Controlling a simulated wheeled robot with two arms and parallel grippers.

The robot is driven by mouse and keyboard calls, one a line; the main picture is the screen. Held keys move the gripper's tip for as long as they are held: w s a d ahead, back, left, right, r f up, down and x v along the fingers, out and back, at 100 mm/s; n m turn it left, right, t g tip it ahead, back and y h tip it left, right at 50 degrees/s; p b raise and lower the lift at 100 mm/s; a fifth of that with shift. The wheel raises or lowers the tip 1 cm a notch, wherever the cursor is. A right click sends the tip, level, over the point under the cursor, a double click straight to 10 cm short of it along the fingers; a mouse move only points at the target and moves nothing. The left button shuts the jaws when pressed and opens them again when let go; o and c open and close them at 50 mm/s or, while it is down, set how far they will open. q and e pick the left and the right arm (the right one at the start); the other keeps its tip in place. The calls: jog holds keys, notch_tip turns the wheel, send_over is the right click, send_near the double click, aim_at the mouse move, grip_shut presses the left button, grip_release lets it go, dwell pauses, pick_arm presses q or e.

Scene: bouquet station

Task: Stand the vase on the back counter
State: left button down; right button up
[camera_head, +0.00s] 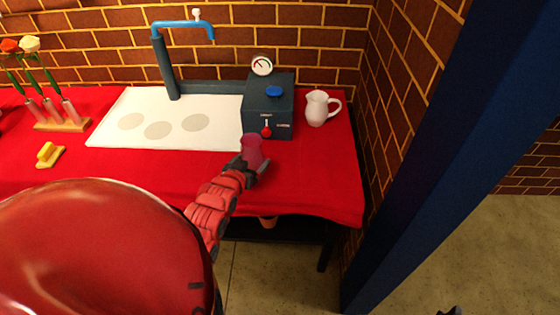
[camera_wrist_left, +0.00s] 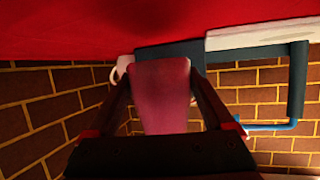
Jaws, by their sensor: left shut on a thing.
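The vase (camera_head: 252,150) is a translucent pinkish-red cup shape. My left gripper (camera_head: 247,166) is shut on it, over the front half of the counter with the red cloth (camera_head: 310,175). In the left wrist view the vase (camera_wrist_left: 160,95) sits between the two fingers of my left gripper (camera_wrist_left: 160,100). Whether its base touches the cloth I cannot tell. A small dark tip (camera_head: 452,311) at the bottom edge of the head view may be my right gripper; its jaws do not show.
Behind the vase stands a dark box with a gauge and red lever (camera_head: 268,105). A white pitcher (camera_head: 317,108) is right of it. A white board (camera_head: 165,118), a blue tap (camera_head: 180,25), a yellow item (camera_head: 48,155) and a flower rack (camera_head: 62,125) are left. A blue post (camera_head: 450,130) stands right.

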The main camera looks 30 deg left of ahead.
pick_arm(q)
send_over(283, 170)
jog(key=shift+s+a+f, duration=0.15)
jog(key=shift+f, duration=0.15)
jog(key=shift+w+d+f, duration=0.25)
notch_tip(283, 170, down, 3)
jog(key=shift+f, duration=0.15)
